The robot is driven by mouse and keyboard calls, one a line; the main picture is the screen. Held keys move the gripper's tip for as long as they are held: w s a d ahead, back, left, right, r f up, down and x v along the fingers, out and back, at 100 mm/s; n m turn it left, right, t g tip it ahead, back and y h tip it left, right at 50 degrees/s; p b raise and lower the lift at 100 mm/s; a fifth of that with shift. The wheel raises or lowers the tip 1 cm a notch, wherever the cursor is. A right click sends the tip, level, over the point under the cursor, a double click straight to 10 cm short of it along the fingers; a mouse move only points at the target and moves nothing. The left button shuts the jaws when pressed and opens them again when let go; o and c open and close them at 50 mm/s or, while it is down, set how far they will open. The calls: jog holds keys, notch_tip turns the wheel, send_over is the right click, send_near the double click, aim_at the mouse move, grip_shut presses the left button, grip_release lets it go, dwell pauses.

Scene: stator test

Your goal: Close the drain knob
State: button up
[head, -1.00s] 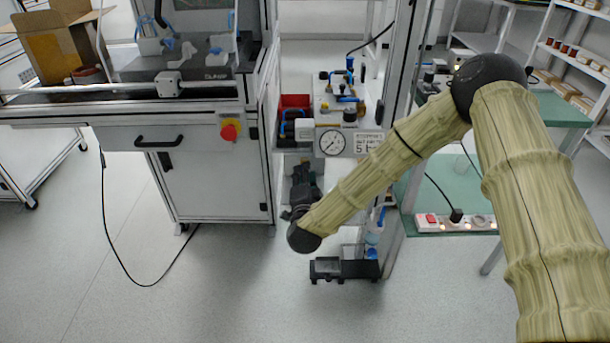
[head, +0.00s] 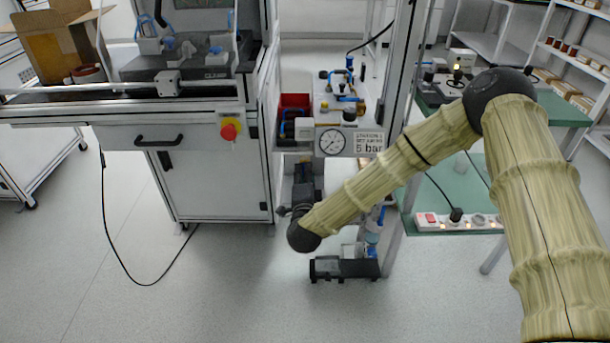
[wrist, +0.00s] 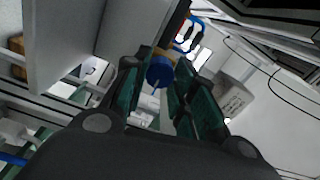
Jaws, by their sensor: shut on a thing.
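The drain knob (wrist: 159,74) is a small blue round part in the middle of the wrist view, with a yellow-brown band above it. My gripper (wrist: 160,92) has its dark green finger pads on both sides of the knob and is shut on it. In the head view my gripper (head: 305,187) is a dark shape under the pressure gauge panel, beside the white cabinet. The knob cannot be made out there.
The pressure gauge (head: 332,142) and its "5 bar" sign (head: 369,143) sit above my gripper. A red bin (head: 293,103) is behind. The white cabinet (head: 216,182) stands close on the left. A black floor block (head: 345,268) lies below. Floor in front is clear.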

jog(key=o, duration=1)
jog(key=shift+o, duration=0.2)
jog(key=shift+s, duration=0.1)
jog(key=s, duration=1.1)
jog(key=shift+s, duration=0.4)
